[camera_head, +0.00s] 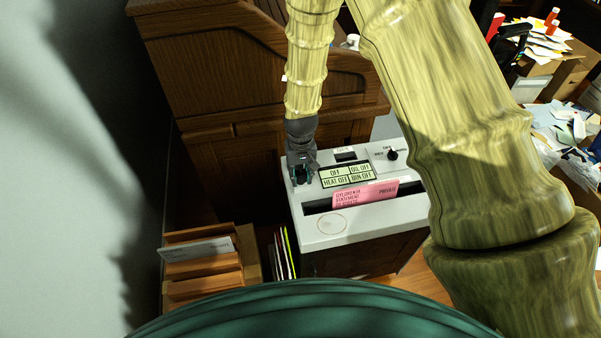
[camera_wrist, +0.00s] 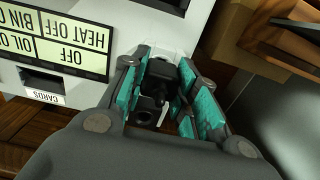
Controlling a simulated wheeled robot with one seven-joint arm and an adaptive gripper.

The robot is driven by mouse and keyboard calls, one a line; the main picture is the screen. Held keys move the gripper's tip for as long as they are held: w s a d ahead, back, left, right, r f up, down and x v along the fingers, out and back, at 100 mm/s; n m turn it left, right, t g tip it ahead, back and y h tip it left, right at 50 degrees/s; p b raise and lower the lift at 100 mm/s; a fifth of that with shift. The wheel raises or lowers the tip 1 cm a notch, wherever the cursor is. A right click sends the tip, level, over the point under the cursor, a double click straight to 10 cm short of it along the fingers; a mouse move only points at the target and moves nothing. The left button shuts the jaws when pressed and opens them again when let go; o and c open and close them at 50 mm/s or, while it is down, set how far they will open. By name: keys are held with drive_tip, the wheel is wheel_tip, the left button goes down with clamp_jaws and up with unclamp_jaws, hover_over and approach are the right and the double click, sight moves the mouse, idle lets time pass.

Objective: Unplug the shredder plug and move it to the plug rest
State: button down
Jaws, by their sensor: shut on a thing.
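The shredder (camera_head: 350,226) has a pale top with a display panel reading OFF, OIL OFF, HEAT OFF and BIN OFF. My gripper (camera_head: 301,174) is at the left rear of that top, pointing down. In the wrist view my gripper (camera_wrist: 163,95) has its teal-padded fingers closed around a black plug (camera_wrist: 161,72). A pale fitting shows around and behind the plug, with a dark round part near it. I cannot tell whether the plug is seated or free. The plug rest cannot be made out clearly; the fingers hide much of this area.
A pink paper (camera_head: 365,193) stands in the shredder slot. A black knob (camera_head: 392,155) is on the right of the top. A wooden cabinet (camera_head: 235,75) rises close behind. A wooden paper tray (camera_head: 202,265) and folders (camera_head: 285,253) stand to the left.

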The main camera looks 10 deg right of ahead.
drive_tip(key=shift+f, duration=0.25)
drive_tip(key=c, duration=1)
unclamp_jaws()
wheel_tip(320, 180, up, 12)
